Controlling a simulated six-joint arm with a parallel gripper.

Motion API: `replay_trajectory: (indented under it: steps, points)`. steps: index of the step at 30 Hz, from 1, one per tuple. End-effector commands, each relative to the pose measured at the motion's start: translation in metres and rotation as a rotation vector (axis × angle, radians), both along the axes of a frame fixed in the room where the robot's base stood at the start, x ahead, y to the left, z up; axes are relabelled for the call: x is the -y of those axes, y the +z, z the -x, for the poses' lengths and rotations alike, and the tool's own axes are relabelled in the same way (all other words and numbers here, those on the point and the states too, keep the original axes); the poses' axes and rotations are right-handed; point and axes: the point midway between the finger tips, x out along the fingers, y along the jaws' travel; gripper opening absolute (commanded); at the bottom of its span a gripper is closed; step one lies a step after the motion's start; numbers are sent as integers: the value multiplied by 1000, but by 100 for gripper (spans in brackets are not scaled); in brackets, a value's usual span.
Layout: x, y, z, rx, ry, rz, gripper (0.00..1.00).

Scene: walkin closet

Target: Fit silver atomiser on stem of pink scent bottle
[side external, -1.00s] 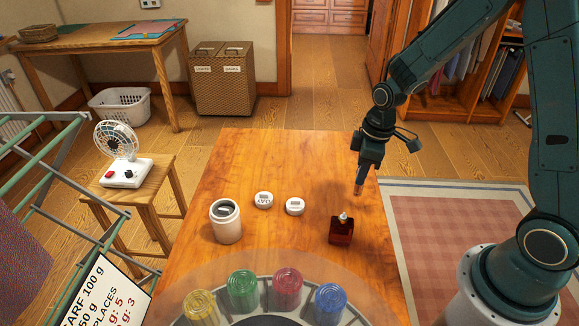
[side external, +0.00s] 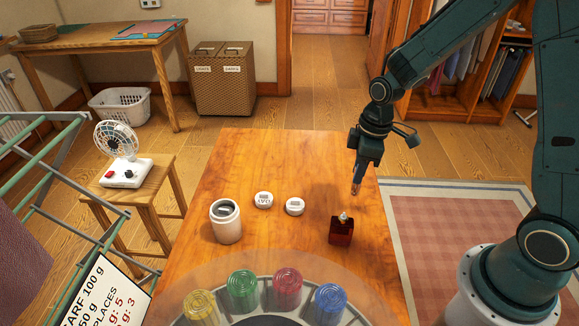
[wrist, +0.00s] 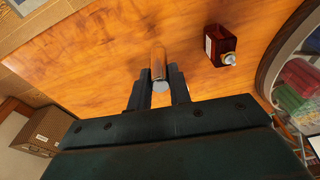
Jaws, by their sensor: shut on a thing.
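My gripper (side external: 356,183) is shut on the silver atomiser, a small shiny cylinder that shows between the fingers in the wrist view (wrist: 159,66). The gripper holds it over the right part of the wooden table, behind the bottle in the side view. The scent bottle (side external: 341,232) stands upright on the table and looks deep red rather than pink. Its pale metallic stem (side external: 343,216) is bare on top. In the wrist view the bottle (wrist: 221,42) is to the right of the atomiser, and the two are apart.
A white jar (side external: 227,224) and two small white round pieces, one (side external: 264,199) left of the other (side external: 295,206), stand on the table (side external: 270,160). A rack with several coloured spools (side external: 287,288) is at the front. The table's back half is clear.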

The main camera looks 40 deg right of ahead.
Motion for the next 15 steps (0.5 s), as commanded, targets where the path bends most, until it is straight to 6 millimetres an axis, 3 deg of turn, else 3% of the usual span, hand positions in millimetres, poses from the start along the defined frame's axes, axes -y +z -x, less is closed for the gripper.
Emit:
replay_trajectory:
  steps: [15]
  points:
    - [-83,84,30,7,446,1,1]
